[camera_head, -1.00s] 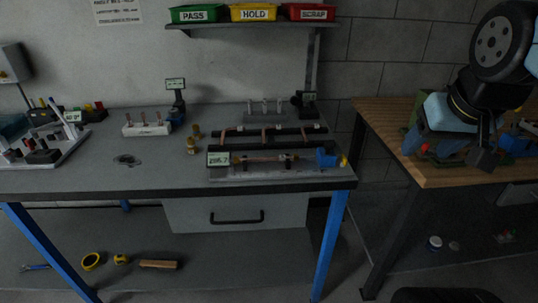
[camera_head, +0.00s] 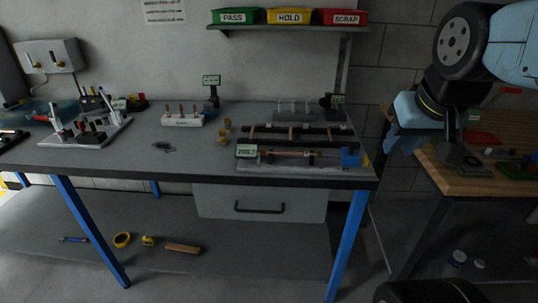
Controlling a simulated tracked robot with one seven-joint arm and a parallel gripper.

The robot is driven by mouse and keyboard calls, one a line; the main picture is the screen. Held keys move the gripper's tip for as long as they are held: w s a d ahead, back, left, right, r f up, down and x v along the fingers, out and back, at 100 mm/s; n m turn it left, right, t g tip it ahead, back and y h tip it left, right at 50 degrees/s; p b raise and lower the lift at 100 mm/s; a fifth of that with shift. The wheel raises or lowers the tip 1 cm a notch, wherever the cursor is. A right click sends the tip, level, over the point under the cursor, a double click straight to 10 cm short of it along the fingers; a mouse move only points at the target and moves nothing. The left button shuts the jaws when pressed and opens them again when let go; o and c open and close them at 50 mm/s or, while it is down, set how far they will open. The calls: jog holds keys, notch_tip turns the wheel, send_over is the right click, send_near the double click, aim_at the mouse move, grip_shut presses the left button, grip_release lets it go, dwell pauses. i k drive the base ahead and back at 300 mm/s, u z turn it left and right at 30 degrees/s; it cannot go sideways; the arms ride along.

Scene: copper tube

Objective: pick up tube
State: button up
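A copper-coloured tube (camera_head: 285,153) lies lengthwise in a fixture (camera_head: 255,168) with a blue end block, at the right front of the grey workbench. Behind it, several short copper-coloured pieces lie across a dark rack (camera_head: 320,130). Which of these is the task's tube is not clear. My gripper (camera_head: 458,158) hangs at the right, in front of a wooden bench and well away from the tubes. Its fingers are dark and small here, so their opening cannot be made out. I see nothing held in it.
The grey workbench (camera_head: 110,163) has clear room at its middle left. A white block (camera_head: 183,120) with upright pieces and a tool stand (camera_head: 105,138) are on it. PASS, HOLD and SCRAP bins (camera_head: 290,17) sit on a shelf above. The wooden bench (camera_head: 480,175) stands right.

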aim_at(318, 154)
jog(key=z, duration=0.65)
jog(key=i, duration=0.1)
jog(key=u, duration=2.4)
jog(key=k, duration=1.15)
jog(key=z, duration=1.15)
jog(key=i, duration=1)
jog(key=z, duration=0.05)
